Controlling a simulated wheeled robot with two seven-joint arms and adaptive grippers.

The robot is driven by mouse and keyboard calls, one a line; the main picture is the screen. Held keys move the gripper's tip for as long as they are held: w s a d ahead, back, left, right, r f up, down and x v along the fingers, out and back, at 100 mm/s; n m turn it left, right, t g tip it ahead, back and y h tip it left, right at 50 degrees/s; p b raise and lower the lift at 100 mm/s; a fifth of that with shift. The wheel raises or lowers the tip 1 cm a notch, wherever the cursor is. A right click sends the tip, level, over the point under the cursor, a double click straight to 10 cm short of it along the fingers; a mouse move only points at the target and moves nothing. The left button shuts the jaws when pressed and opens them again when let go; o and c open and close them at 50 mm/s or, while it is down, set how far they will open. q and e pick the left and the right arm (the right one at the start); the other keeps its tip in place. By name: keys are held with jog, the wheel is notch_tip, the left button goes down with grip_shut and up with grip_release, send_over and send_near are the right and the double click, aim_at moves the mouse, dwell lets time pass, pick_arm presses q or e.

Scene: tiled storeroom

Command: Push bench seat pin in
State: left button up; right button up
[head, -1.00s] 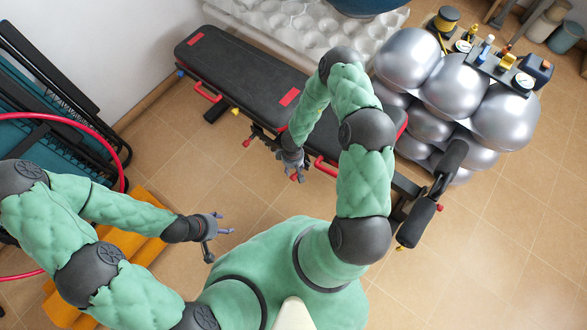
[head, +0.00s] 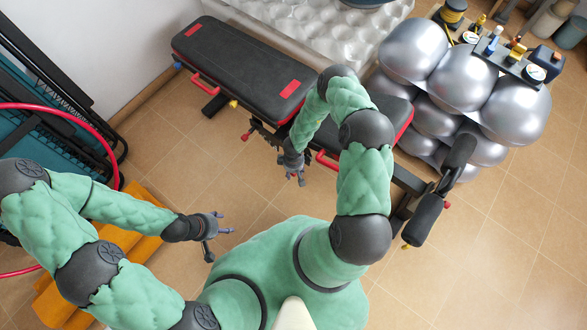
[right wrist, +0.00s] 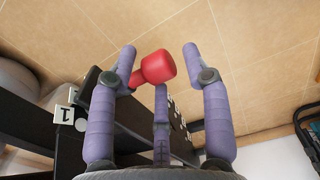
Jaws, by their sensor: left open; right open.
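The black bench (head: 235,62) with red patches lies diagonally across the upper middle of the head view. Its seat (head: 386,115) is partly hidden by my right arm. In the right wrist view a red knob (right wrist: 157,67), apparently the seat pin's head, stands out beside the dark bench frame (right wrist: 30,125). My right gripper (head: 298,180) is beside the bench, below the seat. Its open fingers also show in the wrist view (right wrist: 160,70), with the knob between them, closer to the left finger; contact cannot be told. My left gripper (head: 224,232) is open and empty over the floor.
Silver balls (head: 465,82) are stacked right of the bench, with a tray of small items (head: 508,60) on top. Black rollers (head: 425,215) stick out at the bench's near end. Folded gear (head: 40,130) and an orange block (head: 140,245) stand left. Tiled floor is clear at lower right.

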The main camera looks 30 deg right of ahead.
grip_shut()
jog(key=shift+s+a+p, duration=0.25)
jog(key=shift+a+p, duration=0.05)
jog(key=shift+a, duration=0.25)
grip_release()
jog(key=shift+d, duration=0.1)
